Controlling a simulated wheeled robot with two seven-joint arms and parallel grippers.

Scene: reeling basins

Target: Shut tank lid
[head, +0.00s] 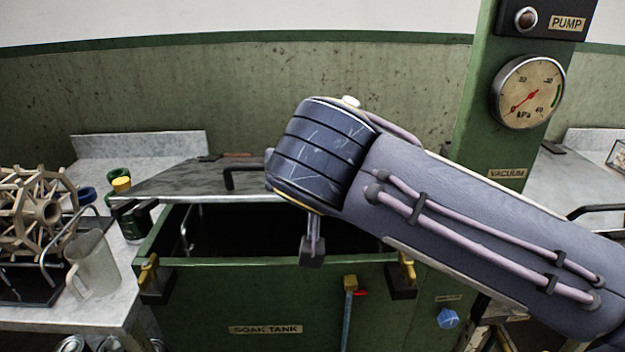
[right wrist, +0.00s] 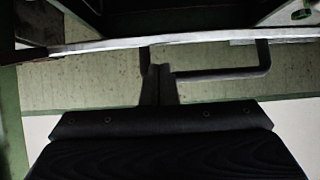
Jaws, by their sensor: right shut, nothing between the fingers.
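The soak tank (head: 215,300) is a green box with a dark open mouth. Its grey metal lid (head: 170,182) stands partly raised over the back of the mouth. A black bar handle (head: 232,178) is on the lid, partly hidden by my right wrist. My right gripper (head: 313,250) points down in front of the opening, shut and empty. In the right wrist view the shut fingers (right wrist: 158,75) overlap the handle (right wrist: 225,76) below the lid's bright edge (right wrist: 200,38); I cannot tell whether they touch. My left gripper is not in view.
Brass-coloured clamps (head: 149,272) sit at the tank's front corners. A clear jug (head: 92,265) and a wooden reel frame (head: 35,210) stand on the left counter. A green column with a vacuum gauge (head: 528,92) rises at the right, behind my right arm.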

